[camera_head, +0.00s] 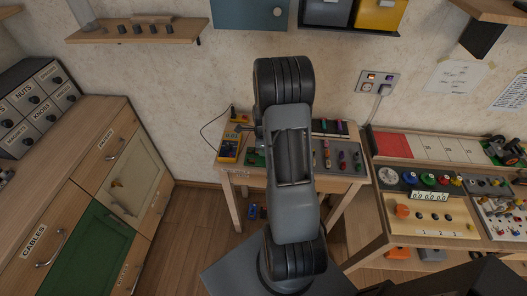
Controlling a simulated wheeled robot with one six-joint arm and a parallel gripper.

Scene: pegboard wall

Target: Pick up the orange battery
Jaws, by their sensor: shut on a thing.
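I cannot make out the orange battery in this view. My arm stands upright in the middle of the picture and covers the central part of the small wooden table (233,172). My gripper does not show; the arm links hide whatever is behind them.
A yellow multimeter (229,148) lies at the table's left end. A grey tray (327,165) with small coloured parts is right of my arm. A workbench with a control panel (432,216) stands further right. Drawers (101,190) line the left. Shelves hang above.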

